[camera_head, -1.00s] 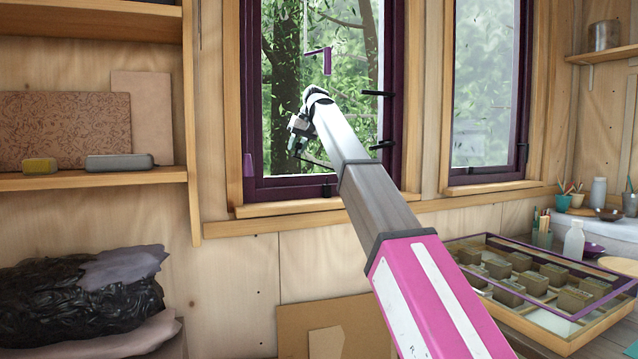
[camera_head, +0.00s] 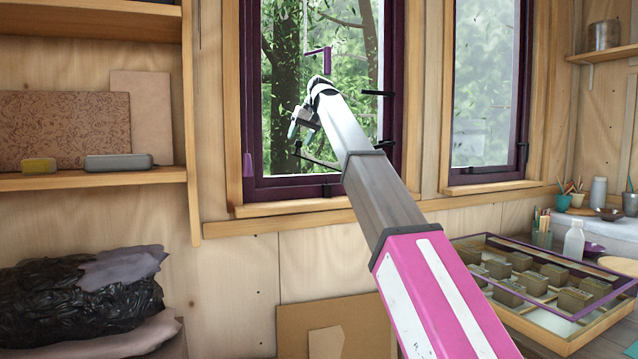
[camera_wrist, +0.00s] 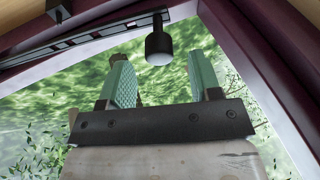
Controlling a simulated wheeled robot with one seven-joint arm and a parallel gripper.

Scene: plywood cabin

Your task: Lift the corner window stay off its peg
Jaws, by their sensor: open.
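The black window stay (camera_head: 318,160) shows as a thin dark bar low in the left window, just below my gripper (camera_head: 303,126). In the wrist view the stay (camera_wrist: 85,42) is a slotted black bar along the purple frame, with a black knob (camera_wrist: 159,46) at its end. My gripper (camera_wrist: 160,72) is open, its two teal ribbed fingers on either side of the knob, with visible gaps. Whether the knob lies fully at fingertip depth cannot be told.
The purple window frame (camera_head: 394,70) stands close around my gripper, with dark fittings (camera_head: 376,93) on its right side. A purple bracket (camera_head: 320,53) hangs just above my arm. Shelves (camera_head: 90,179) are at the left; a glass-topped case (camera_head: 600,310) is at the lower right.

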